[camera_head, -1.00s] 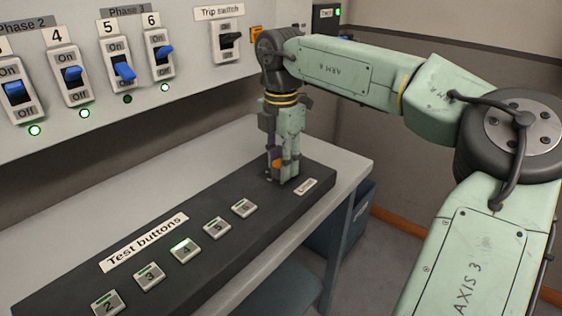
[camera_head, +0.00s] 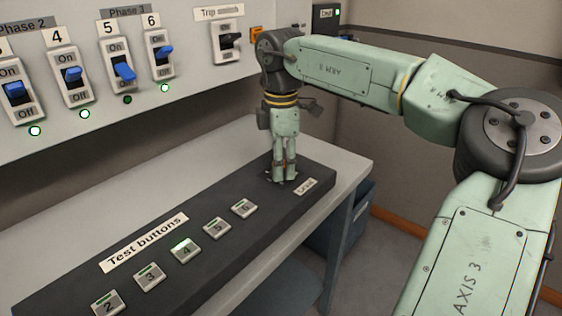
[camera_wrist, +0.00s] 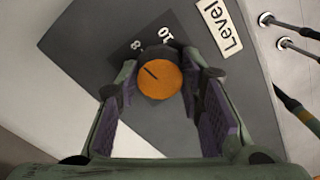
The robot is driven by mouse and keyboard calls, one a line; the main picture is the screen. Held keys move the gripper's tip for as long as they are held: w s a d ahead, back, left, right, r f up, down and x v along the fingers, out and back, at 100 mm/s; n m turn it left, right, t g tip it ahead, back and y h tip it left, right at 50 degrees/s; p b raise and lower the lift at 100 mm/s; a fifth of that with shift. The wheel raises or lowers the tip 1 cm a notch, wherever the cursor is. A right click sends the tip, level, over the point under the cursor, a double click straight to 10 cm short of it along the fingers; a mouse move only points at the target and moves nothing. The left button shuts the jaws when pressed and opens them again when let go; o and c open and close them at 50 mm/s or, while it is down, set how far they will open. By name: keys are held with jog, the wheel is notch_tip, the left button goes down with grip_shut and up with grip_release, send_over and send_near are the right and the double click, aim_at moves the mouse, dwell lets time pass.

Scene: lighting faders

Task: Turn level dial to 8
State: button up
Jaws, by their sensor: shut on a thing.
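The orange level dial (camera_wrist: 160,80) shows in the wrist view between the two purple-padded fingers of my gripper (camera_wrist: 163,95). My gripper is shut on the dial. The dial's dark pointer line aims up and left, somewhat to the left of the printed 8 (camera_wrist: 136,45); the 10 (camera_wrist: 165,33) is farther right. Other scale marks are hidden by the fingers. In the head view my gripper (camera_head: 283,175) points straight down at the far end of the dark panel (camera_head: 235,205), and its fingers hide the dial there.
The Level label (camera_wrist: 219,25) lies beside the dial. A row of test buttons (camera_head: 186,250) runs along the panel, with button 4 lit. Breaker switches (camera_head: 124,72) and a trip switch (camera_head: 229,40) are on the wall cabinet. A blue bin (camera_head: 345,225) stands below the bench.

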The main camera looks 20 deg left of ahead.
jog(key=o, duration=1.2)
jog(key=shift+c, duration=0.2)
notch_tip(320, 180, up, 12)
dwell(0.3)
